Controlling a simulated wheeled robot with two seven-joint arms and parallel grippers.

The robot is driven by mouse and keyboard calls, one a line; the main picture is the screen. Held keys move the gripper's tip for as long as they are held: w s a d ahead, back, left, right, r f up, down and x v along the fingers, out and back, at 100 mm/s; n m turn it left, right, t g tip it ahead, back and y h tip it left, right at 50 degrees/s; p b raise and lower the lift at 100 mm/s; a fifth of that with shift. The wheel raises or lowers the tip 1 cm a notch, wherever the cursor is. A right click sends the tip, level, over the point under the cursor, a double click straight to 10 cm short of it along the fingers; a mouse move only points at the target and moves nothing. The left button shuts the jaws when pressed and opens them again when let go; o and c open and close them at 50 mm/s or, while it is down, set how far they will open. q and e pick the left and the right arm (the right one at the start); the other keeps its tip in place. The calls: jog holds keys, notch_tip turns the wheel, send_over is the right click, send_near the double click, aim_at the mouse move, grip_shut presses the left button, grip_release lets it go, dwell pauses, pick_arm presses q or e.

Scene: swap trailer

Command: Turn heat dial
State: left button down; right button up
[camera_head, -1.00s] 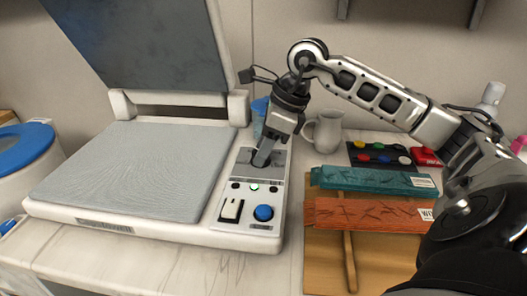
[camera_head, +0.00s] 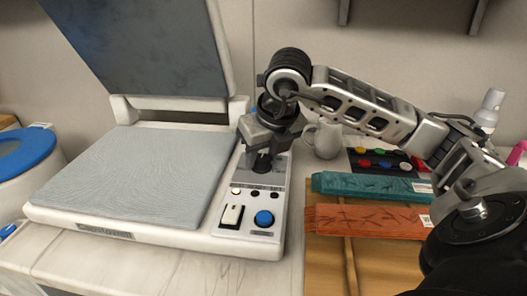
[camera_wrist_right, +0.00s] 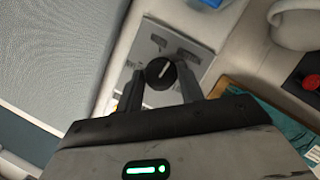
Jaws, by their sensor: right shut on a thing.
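The heat dial (camera_wrist_right: 160,72) is a round black knob with a pale pointer line on the grey control panel of the heat press (camera_head: 135,175). In the right wrist view my right gripper (camera_wrist_right: 163,84) has one finger on each side of the knob and is shut on it. In the head view my right gripper (camera_head: 262,162) reaches down onto the upper part of the panel and largely hides the dial. My left gripper is not in view.
The press lid (camera_head: 140,45) stands open. A white rocker switch (camera_head: 231,216) and a blue button (camera_head: 264,218) sit below the dial. A grey mug (camera_head: 325,140), teal (camera_head: 370,186) and orange (camera_head: 365,221) strips and a paint palette (camera_head: 380,162) lie to the right.

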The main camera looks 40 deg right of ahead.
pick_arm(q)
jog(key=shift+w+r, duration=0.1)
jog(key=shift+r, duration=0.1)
pick_arm(e)
jog(key=shift+a+m+g+h, duration=0.15)
jog(key=shift+m+h, duration=0.25)
jog(key=shift+m, duration=0.7)
jog(key=shift+d+m+g+h, duration=0.1)
jog(key=shift+m+g+h, duration=0.25)
jog(key=shift+m, duration=0.75)
jog(key=o, duration=1)
pick_arm(q)
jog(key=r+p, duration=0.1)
jog(key=p, duration=0.4)
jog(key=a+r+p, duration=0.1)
jog(key=p, duration=0.2)
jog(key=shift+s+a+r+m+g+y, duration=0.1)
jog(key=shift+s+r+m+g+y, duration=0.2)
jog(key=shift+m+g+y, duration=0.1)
pick_arm(e)
jog(key=v, duration=1.6)
jog(key=shift+s+a+f, duration=0.1)
jog(key=shift+s+a, duration=0.05)
jog(key=shift+a, duration=0.05)
